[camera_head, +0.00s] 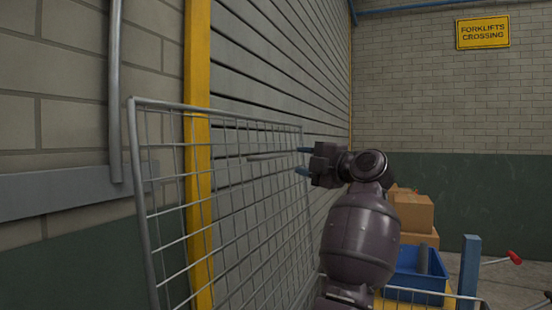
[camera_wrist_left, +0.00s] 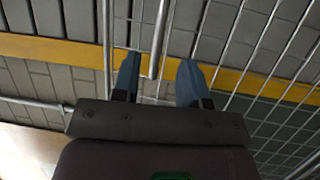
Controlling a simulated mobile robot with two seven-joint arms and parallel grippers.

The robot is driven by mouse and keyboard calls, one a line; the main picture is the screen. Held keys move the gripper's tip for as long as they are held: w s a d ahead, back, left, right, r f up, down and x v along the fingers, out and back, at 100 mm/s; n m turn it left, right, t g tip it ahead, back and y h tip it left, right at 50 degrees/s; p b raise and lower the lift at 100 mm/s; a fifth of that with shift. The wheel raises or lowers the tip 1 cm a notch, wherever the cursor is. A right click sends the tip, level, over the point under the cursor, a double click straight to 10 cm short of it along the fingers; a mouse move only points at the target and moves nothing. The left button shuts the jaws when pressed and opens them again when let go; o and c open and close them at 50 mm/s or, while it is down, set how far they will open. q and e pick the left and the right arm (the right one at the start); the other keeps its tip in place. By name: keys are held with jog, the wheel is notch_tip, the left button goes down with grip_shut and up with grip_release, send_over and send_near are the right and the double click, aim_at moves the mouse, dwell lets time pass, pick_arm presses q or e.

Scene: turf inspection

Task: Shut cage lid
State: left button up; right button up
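The cage lid (camera_head: 222,195) is a grey wire-mesh panel that stands raised and steeply tilted at the left of the head view. Its mesh also fills the right of the left wrist view (camera_wrist_left: 262,48). A short grey bar (camera_head: 272,156) shows in front of the mesh near its right edge. My left gripper (camera_head: 303,161) is open beside that edge, fingers pointing left towards the bar. In the left wrist view a grey bar (camera_wrist_left: 158,38) runs down between the parted fingertips (camera_wrist_left: 158,78); I cannot tell whether they touch it. My right gripper is not in view.
A wire rim (camera_head: 425,293) shows at the bottom, partly hidden by my left arm. Behind it are a blue bin (camera_head: 418,282), cardboard boxes (camera_head: 412,213) and a blue post (camera_head: 469,265). A slatted shutter with a yellow post (camera_head: 198,60) stands behind the lid. Red-tipped levers (camera_head: 514,257) are at right.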

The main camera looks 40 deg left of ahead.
aim_at(279, 156)
pick_arm(q)
jog(key=a, duration=0.2)
jog(key=w+a, duration=0.1)
jog(key=a, duration=0.2)
jog(key=a+b, duration=0.1)
jog(key=a, duration=0.2)
jog(key=shift+w+r, duration=0.15)
jog(key=shift+r, duration=0.05)
jog(key=shift+w+a+r, duration=0.1)
jog(key=shift+a+r, duration=0.05)
jog(key=shift+a, duration=0.6)
grip_shut()
